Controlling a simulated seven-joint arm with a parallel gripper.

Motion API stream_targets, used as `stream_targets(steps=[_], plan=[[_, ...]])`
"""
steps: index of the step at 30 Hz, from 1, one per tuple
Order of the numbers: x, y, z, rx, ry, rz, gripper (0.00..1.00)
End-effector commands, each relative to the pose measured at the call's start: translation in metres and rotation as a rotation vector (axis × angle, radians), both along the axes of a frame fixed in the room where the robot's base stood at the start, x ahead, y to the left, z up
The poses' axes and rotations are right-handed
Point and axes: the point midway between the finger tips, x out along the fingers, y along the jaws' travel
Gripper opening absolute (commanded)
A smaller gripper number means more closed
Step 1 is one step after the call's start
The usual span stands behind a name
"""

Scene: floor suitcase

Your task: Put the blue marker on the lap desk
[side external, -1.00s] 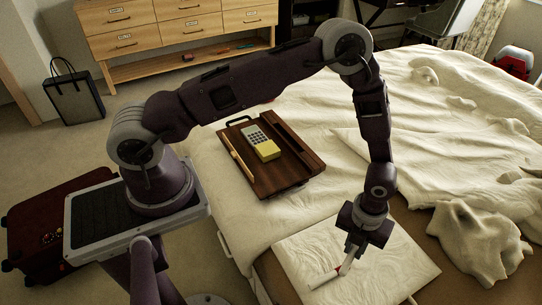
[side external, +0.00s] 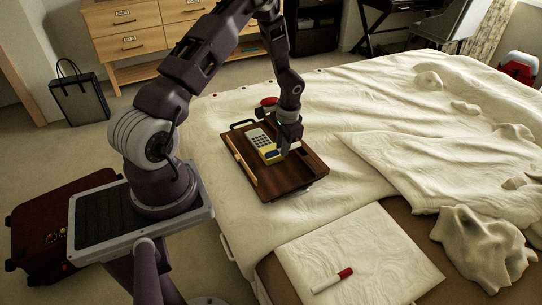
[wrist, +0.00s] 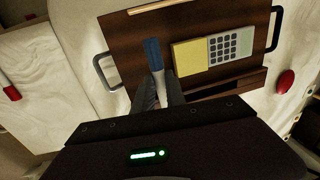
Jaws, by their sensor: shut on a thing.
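The lap desk (side external: 284,182) is a dark brown wooden tray with black side handles, lying on the bed. My gripper (side external: 284,150) is low over its right part, and it also shows in the wrist view (wrist: 159,98). The fingers are shut on the blue marker (wrist: 153,55), which has a white body and a blue cap. The cap points away from my gripper over the desk, left of the yellow block. In the side view the marker is small and partly hidden. I cannot tell whether it touches the desk surface.
A grey calculator (side external: 258,137) and a yellow block (wrist: 188,54) lie on the desk, close to the marker. A light wooden strip (side external: 240,160) runs along the desk's left side. A red round object (wrist: 285,82) is beyond the desk.

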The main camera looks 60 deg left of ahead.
Motion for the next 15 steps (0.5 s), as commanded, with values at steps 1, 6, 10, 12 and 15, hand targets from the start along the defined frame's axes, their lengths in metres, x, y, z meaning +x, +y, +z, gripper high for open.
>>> stream_targets(steps=[1, 6, 10, 12, 15], plan=[[-0.001, -0.001, -0.014, -0.001, 0.005, 0.001, 0.0], [-0.001, -0.001, -0.046, 0.0, 0.004, 0.0, 0.0], [-0.001, -0.001, -0.073, -0.001, 0.004, -0.003, 0.0], [0.0, -0.001, -0.083, 0.0, 0.003, -0.004, 0.0], [0.0, -0.001, -0.088, 0.001, 0.001, -0.004, 0.0]])
